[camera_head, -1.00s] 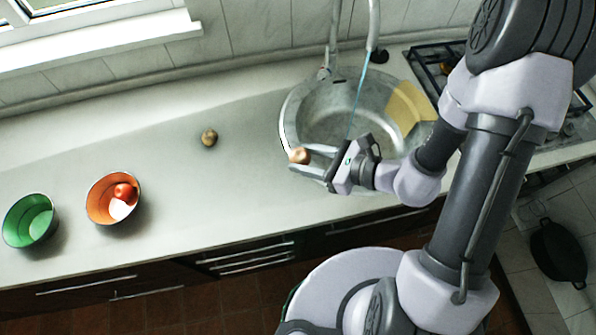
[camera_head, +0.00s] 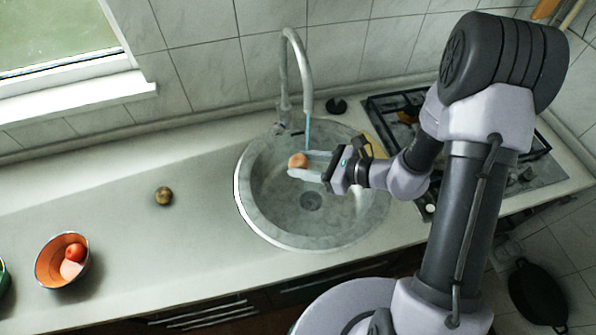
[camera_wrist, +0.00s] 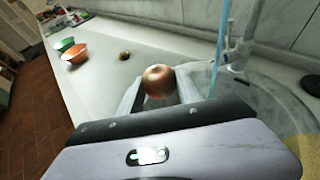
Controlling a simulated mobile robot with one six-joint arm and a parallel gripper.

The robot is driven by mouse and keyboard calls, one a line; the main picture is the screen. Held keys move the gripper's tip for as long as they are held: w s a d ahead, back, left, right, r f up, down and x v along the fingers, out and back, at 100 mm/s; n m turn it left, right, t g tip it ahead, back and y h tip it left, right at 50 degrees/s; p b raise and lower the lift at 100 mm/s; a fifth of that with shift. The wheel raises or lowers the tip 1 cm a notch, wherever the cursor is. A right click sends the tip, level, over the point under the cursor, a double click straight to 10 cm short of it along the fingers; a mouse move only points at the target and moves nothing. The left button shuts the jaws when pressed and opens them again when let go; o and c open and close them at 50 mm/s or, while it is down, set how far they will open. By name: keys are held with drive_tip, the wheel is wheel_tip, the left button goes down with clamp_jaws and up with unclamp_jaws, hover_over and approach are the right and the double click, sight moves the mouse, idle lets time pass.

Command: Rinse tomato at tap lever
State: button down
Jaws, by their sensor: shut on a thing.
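My gripper (camera_head: 299,166) is shut on a round brownish-red tomato (camera_head: 297,160), held above the sink basin (camera_head: 270,205). In the wrist view the tomato (camera_wrist: 159,81) sits between the fingertips, with a small dimple on top. The tap (camera_head: 302,65) arches over the sink. A thin blue stream of water (camera_head: 308,132) falls from its spout. In the wrist view the water (camera_wrist: 221,45) passes just right of the tomato; I cannot tell whether it touches it. The tap lever (camera_head: 281,127) is at the tap's base, small in view.
An orange bowl (camera_head: 48,281) with a red tomato-like thing (camera_head: 74,252) and a paler piece stands at left. A green bowl (camera_wrist: 65,44) is beside it. A small brown round item (camera_head: 163,196) lies on the counter. A hob (camera_head: 525,165) is right of the sink.

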drive_tip(key=w+d+f, duration=0.1)
drive_tip(key=w+d, duration=0.1)
drive_tip(key=w, duration=0.5)
drive_tip(key=shift+d+f+b, duration=0.25)
drive_tip(key=shift+d+b, duration=0.15)
drive_tip(key=shift+d, duration=0.1)
drive_tip(key=shift+s+d, duration=0.2)
drive_tip(key=shift+d, duration=0.25)
drive_tip(key=shift+a, duration=0.1)
drive_tip(key=shift+w+a+b, duration=0.2)
drive_tip(key=shift+a+b, duration=0.1)
drive_tip(key=shift+a, duration=0.15)
drive_tip(key=shift+d, duration=0.1)
